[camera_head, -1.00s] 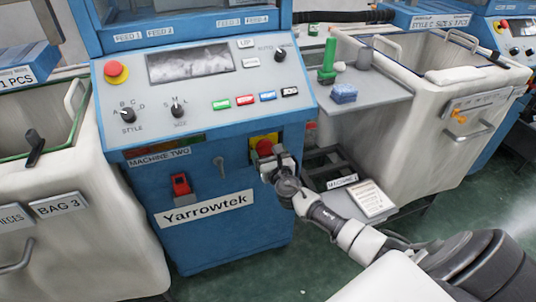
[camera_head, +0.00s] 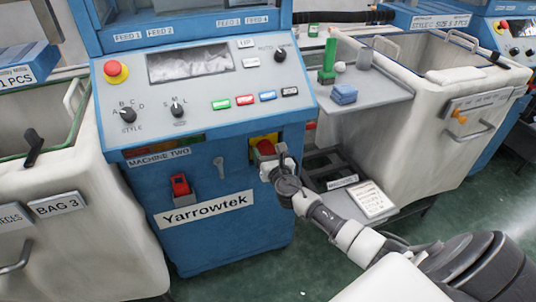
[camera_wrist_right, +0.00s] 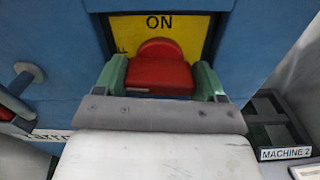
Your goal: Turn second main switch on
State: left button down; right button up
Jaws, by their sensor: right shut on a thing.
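The red main switch knob (camera_wrist_right: 158,72) sits on a yellow plate (camera_wrist_right: 190,28) marked ON at the top, on the blue front of Machine Two. In the head view the knob (camera_head: 266,147) shows below the right of the control panel, partly covered by my gripper. My right gripper (camera_wrist_right: 162,82) is shut on the knob, with one greenish finger pad on each side of it. The right gripper also shows in the head view (camera_head: 272,160). Other plate markings are mostly hidden. My left gripper is not in view.
A red switch (camera_head: 180,186) and a metal handle (camera_head: 219,167) are left of the knob. The control panel (camera_head: 215,75) juts out above. A grey shelf (camera_head: 385,92) with small items and a low tray labelled Machine 2 (camera_wrist_right: 285,153) are to the right.

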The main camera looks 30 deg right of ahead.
jog(key=m+b, duration=0.2)
jog(key=m, duration=0.4)
jog(key=shift+f, duration=0.1)
jog(key=m, duration=0.2)
jog(key=shift+m+b, duration=0.4)
jog(key=shift+m, duration=0.9)
jog(key=m, duration=0.2)
jog(key=shift+m, duration=0.3)
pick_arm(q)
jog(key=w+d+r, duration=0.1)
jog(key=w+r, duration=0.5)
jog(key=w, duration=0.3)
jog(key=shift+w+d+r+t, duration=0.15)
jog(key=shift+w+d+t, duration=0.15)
pick_arm(e)
jog(key=shift+m, duration=1.9)
jog(key=o, duration=0.6)
jog(key=shift+d, duration=0.1)
jog(key=shift+o, duration=0.2)
